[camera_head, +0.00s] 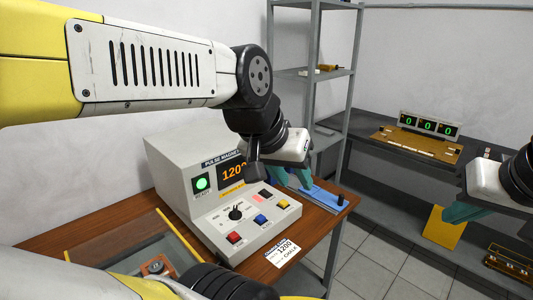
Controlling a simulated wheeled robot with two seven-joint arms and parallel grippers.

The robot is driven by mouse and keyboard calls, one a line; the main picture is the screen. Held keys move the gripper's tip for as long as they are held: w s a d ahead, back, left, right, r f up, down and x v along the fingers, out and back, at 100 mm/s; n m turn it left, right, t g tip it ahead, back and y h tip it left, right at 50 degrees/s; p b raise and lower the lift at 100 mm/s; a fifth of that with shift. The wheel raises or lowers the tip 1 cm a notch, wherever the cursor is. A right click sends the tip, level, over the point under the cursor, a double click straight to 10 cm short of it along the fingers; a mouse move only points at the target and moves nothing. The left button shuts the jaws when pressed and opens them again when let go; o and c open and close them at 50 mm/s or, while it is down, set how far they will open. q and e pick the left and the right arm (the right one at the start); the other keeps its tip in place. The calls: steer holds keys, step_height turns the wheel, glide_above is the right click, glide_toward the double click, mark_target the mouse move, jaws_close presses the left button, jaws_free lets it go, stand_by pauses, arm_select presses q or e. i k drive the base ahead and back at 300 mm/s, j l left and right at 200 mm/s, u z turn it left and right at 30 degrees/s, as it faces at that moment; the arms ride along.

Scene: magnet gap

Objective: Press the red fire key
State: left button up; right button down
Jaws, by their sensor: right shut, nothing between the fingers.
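The grey pulse magnet console (165,168) stands on the wooden table, with a lit green lamp and an orange display reading about 1200. The key labels are too small to read. My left gripper (289,178) is above and behind the console's right end, apart from the keys; its fingertips are partly hidden. My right gripper (465,213) is shut and empty at the right edge, far from the console.
A black knob (236,213) sits on the console front. A blue strip device (320,194) lies right of the console. A printed card (283,252) lies at the table's front edge. Grey shelving (312,75) stands behind. A counter (425,128) with green zeros is at the back right.

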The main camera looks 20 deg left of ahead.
mark_target(233, 235)
steer(key=u, duration=0.95)
